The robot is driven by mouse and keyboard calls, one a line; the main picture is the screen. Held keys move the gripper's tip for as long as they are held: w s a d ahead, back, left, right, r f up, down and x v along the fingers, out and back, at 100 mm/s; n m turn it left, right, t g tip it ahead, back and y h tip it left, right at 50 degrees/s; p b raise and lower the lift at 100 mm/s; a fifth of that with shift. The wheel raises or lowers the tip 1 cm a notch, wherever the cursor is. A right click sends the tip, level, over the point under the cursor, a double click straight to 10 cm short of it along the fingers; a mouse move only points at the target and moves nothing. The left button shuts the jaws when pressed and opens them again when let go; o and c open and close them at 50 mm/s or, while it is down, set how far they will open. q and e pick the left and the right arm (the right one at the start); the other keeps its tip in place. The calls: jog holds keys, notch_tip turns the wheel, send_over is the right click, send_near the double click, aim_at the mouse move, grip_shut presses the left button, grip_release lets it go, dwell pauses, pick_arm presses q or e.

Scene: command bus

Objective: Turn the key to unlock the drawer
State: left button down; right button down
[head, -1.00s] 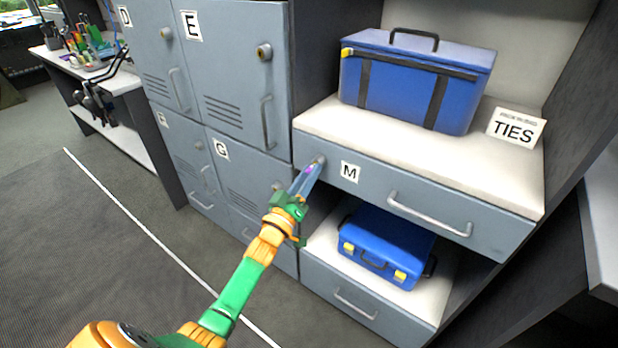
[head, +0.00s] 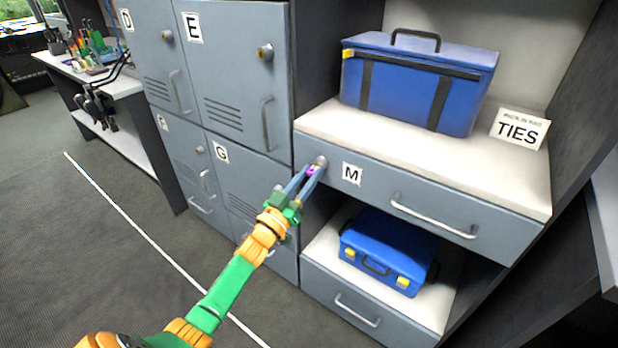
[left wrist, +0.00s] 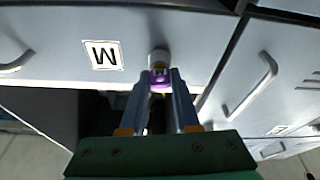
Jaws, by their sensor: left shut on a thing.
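The drawer labelled M (head: 430,198) is closed, with a silver bar handle (head: 432,217) on its front. Its round lock (head: 320,161) sits at the drawer's left end, left of the M label. A small purple key (head: 311,171) is at the lock; it also shows in the left wrist view (left wrist: 160,80), right in front of the lock cylinder. My left gripper (head: 314,172) is shut on the key, its two long blue-grey fingers on either side of it. How deep the key sits in the lock is hidden. My right gripper is not in view.
A blue bag (head: 415,85) and a TIES sign (head: 519,128) stand on the shelf above the drawer. A blue case (head: 386,252) sits on the shelf below. Grey lockers (head: 235,80) with handles stand left of the lock. The floor at the left is open.

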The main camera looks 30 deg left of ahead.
pick_arm(q)
jog(key=m+h+b, duration=0.1)
jog(key=m, duration=0.1)
jog(key=shift+a+f+m, duration=0.1)
jog(key=shift+m, duration=0.2)
jog(key=c, duration=1)
grip_release()
jog(key=shift+m, duration=0.4)
jog(key=shift+c, duration=0.2)
jog(key=o, duration=0.5)
jog(key=shift+s+p, duration=1)
jog(key=shift+s, duration=0.4)
jog(key=shift+s, duration=0.1)
